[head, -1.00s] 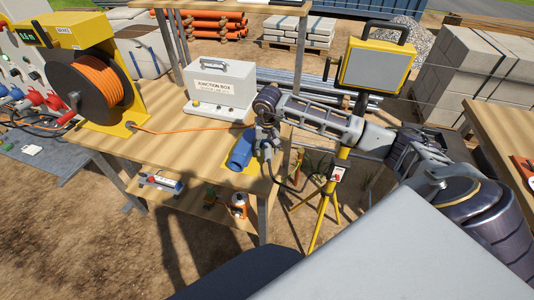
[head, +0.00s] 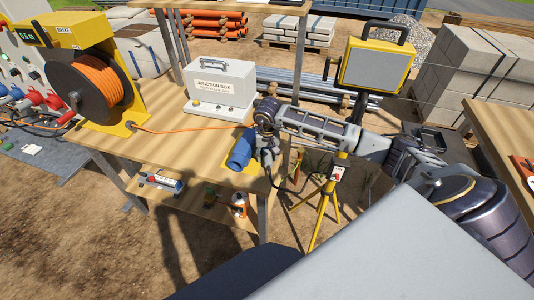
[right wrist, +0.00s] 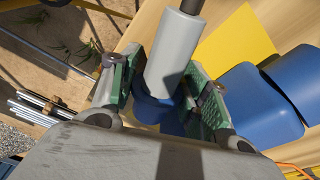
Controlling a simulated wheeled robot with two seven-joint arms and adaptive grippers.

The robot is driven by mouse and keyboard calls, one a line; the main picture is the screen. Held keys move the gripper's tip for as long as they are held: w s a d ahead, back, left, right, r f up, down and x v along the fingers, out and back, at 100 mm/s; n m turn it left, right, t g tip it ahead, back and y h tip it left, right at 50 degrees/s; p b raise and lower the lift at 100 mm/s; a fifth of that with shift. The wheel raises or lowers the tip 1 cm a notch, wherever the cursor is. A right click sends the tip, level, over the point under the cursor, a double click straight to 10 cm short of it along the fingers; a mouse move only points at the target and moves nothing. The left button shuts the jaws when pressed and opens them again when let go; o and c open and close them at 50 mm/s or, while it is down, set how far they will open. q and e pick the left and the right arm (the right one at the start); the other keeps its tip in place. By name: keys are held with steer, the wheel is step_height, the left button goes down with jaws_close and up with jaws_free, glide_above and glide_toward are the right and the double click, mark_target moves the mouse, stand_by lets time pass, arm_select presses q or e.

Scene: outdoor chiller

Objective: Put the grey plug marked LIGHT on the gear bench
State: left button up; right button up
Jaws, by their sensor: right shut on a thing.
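My right gripper (head: 266,158) is over the right front part of a wooden bench (head: 180,145). In the right wrist view its green-padded fingers (right wrist: 168,92) are closed around a grey plug (right wrist: 174,52). The plug has a grey barrel, a blue collar at its lower end and a dark cable at its top. No LIGHT marking can be read. A blue fitting (head: 241,149) lies just left of the gripper on a yellow patch, and it also shows in the right wrist view (right wrist: 262,100). I cannot tell whether plug and bench touch. My left gripper is not visible.
A white junction box (head: 220,88) stands behind the gripper, with an orange cable reel (head: 98,85) at left. A yellow work light (head: 376,66) on a tripod stands to the right. Another wooden bench (head: 505,125) is at the right edge. The bench's front middle is clear.

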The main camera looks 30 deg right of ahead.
mark_target(267, 154)
steer(key=o, duration=0.8)
steer(key=r, duration=0.4)
steer(key=s+r, duration=0.1)
steer(key=r, duration=0.3)
steer(key=a+r, duration=0.1)
steer(key=r, duration=0.3)
steer(key=shift+s+b, duration=0.35)
